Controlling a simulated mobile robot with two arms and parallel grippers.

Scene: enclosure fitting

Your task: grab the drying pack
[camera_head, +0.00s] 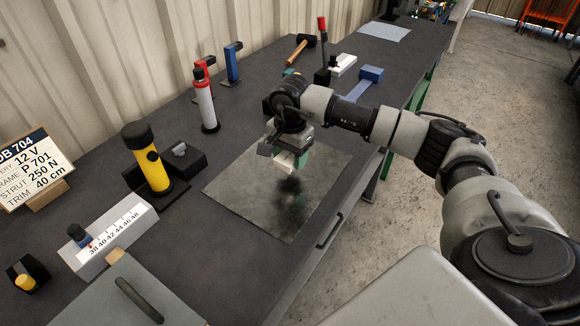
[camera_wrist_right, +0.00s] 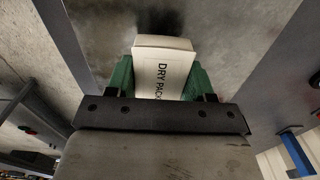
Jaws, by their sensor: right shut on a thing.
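The drying pack (camera_wrist_right: 163,72) is a white block with "DRY PACK" printed on it. In the right wrist view it sits between the green fingers of my right gripper (camera_wrist_right: 160,80), which is shut on it. In the head view the right gripper (camera_head: 292,160) is over the far part of a grey metal sheet, with the pale pack (camera_head: 283,160) at its fingertips. The pack looks held above the sheet, with a dark shadow below. My left gripper is not in view.
The grey sheet (camera_head: 240,203) lies on the dark bench (camera_head: 225,270). A yellow cylinder (camera_head: 151,168), a red and white bottle (camera_head: 206,108) and a white ruler block (camera_head: 115,235) stand to the left. A blue-headed tool (camera_head: 370,75) lies behind. Floor is open at right.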

